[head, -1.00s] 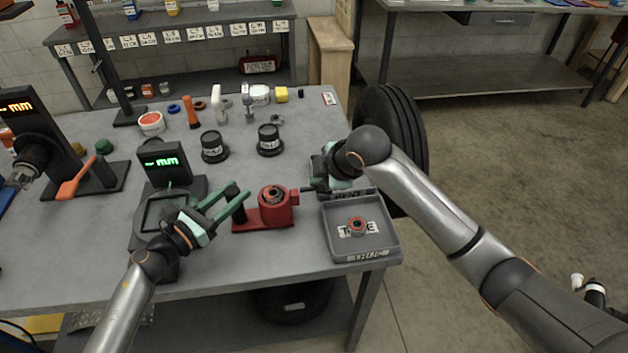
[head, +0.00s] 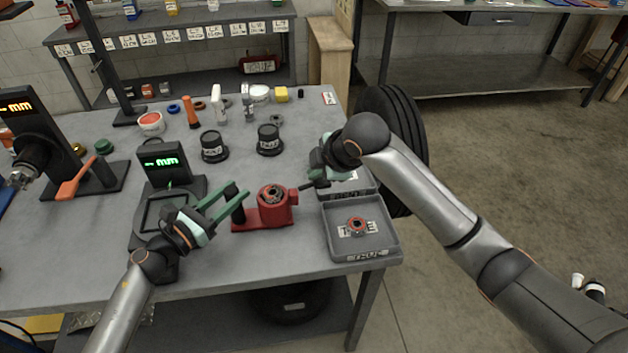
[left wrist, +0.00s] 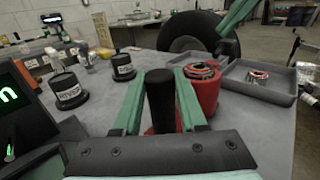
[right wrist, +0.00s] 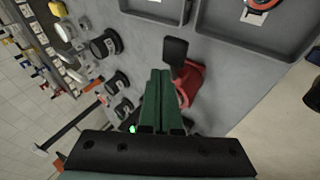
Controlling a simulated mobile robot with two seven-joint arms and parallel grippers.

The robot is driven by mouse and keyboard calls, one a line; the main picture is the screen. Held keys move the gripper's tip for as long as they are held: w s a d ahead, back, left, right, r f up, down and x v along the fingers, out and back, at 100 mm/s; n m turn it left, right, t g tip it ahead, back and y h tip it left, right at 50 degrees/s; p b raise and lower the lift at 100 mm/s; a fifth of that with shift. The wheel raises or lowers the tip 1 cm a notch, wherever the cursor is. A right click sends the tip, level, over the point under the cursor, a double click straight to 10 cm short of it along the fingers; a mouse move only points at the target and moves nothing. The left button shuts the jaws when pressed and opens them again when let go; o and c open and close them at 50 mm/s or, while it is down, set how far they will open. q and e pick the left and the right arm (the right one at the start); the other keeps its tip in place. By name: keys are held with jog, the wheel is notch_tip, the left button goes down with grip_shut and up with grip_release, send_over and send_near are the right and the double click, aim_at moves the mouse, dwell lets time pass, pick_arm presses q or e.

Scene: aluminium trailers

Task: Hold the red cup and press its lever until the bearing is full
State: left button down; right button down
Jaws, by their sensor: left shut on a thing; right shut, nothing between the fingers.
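The red cup (head: 273,197) stands on its red base on the bench, with a ringed bearing (head: 272,194) seated in its top. It also shows in the left wrist view (left wrist: 205,92). My left gripper (head: 241,203) is shut on the black upright handle (left wrist: 160,98) at the base's left end. The cup's dark lever (head: 307,186) sticks out to the right and tilts up; its flat black end shows in the right wrist view (right wrist: 175,50). My right gripper (head: 318,178) is shut and empty, close to the lever's end. I cannot tell whether they touch. The bearing's fill is too small to judge.
A grey tray (head: 393,243) with another bearing (head: 356,226) lies at the bench's front right, with a second tray (head: 365,186) behind it. Two black cups (head: 214,147) (head: 269,140) stand behind the red cup. A display gauge (head: 165,162) stands left. The bench front is clear.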

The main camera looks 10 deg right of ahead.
jog(key=shift+a+r, duration=0.15)
jog(key=shift+r, duration=0.1)
pick_arm(q)
jog(key=shift+d, duration=0.1)
pick_arm(e)
jog(key=shift+a+r, duration=0.25)
jog(key=shift+r, duration=0.55)
jog(key=shift+a+r, duration=0.2)
jog(key=shift+r, duration=0.6)
jog(key=shift+a+r, duration=0.25)
jog(key=shift+r, duration=0.55)
pick_arm(q)
jog(key=shift+c, duration=1.9)
grip_release()
